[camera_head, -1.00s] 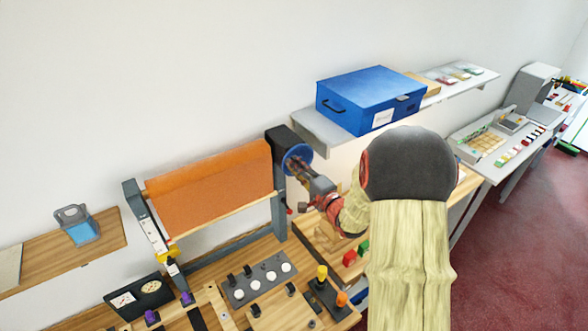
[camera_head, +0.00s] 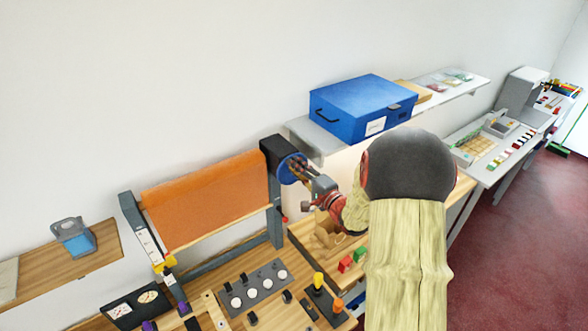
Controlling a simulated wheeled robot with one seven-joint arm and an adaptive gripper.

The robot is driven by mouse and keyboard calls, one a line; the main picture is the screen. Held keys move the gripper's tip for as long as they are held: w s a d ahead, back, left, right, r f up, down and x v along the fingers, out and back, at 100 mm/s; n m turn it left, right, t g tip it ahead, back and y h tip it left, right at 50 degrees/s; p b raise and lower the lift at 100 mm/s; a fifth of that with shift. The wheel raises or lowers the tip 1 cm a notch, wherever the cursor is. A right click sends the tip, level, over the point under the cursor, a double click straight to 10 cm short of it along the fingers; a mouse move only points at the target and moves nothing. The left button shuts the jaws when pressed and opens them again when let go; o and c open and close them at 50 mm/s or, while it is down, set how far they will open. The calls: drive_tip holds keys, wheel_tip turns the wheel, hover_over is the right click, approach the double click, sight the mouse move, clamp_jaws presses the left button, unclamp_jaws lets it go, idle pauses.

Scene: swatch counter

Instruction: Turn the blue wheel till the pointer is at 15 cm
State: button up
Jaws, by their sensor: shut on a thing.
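The blue wheel (camera_head: 284,170) is on the right end of the roller frame, under a dark housing. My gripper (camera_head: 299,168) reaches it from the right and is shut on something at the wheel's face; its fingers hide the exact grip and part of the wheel. Orange cloth (camera_head: 205,203) hangs from the roller down to a pale bar. A yellow pointer (camera_head: 167,263) sits at the left end of that bar, on the white scale (camera_head: 149,243) on the left post. The scale's figures are too small to read.
A blue box (camera_head: 362,108) stands on the wall shelf above and right of the wheel. Below are a dark knob panel (camera_head: 258,284), red and green blocks (camera_head: 346,264) and a yellow-topped lever (camera_head: 318,279). My arm hides part of the counter at right.

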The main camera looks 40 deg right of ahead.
drive_tip(key=shift+w+d+r, duration=0.1)
drive_tip(key=shift+d+r, duration=0.1)
drive_tip(key=shift+r, duration=0.5)
clamp_jaws()
drive_tip(key=shift+a+f, duration=0.25)
drive_tip(key=shift+a, duration=0.05)
drive_tip(key=shift+a+f, duration=0.1)
drive_tip(key=shift+f, duration=0.1)
drive_tip(key=shift+a+r, duration=0.2)
drive_tip(key=shift+a, duration=1.75)
idle(2.4)
drive_tip(key=shift+o, duration=0.9)
unclamp_jaws()
drive_tip(key=o, duration=0.9)
drive_tip(key=shift+o, duration=0.2)
